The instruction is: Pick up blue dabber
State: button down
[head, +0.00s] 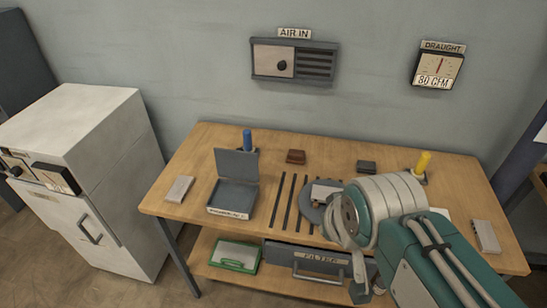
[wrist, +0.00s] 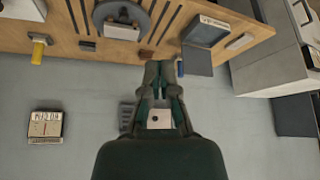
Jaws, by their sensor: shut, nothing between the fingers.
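The blue dabber (head: 247,141) stands upright at the back of the wooden table, behind the open grey box. In the wrist view, a small blue part of the dabber (wrist: 180,69) shows just right of my fingertips. My gripper (wrist: 160,68) is shut and empty, and a gap separates it from the dabber in the head view. In the head view, my arm and wrist cover part of the table's right half, and my fingertips are hard to make out.
The open grey box (head: 236,196) has its lid raised near the dabber. A brown block (head: 296,157), a dark block (head: 366,166) and a yellow dabber (head: 422,163) stand along the back. Dark slots run across the table's middle. A white cabinet (head: 88,130) stands left.

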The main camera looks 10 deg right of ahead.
aim_at(247, 132)
jog(key=i+j+z, duration=0.15)
jog(key=j, duration=0.2)
jog(key=i+j+z, duration=0.1)
jog(key=i+j, duration=0.15)
jog(key=j, duration=0.15)
jog(key=i+j+z, duration=0.15)
jog(key=j, duration=0.25)
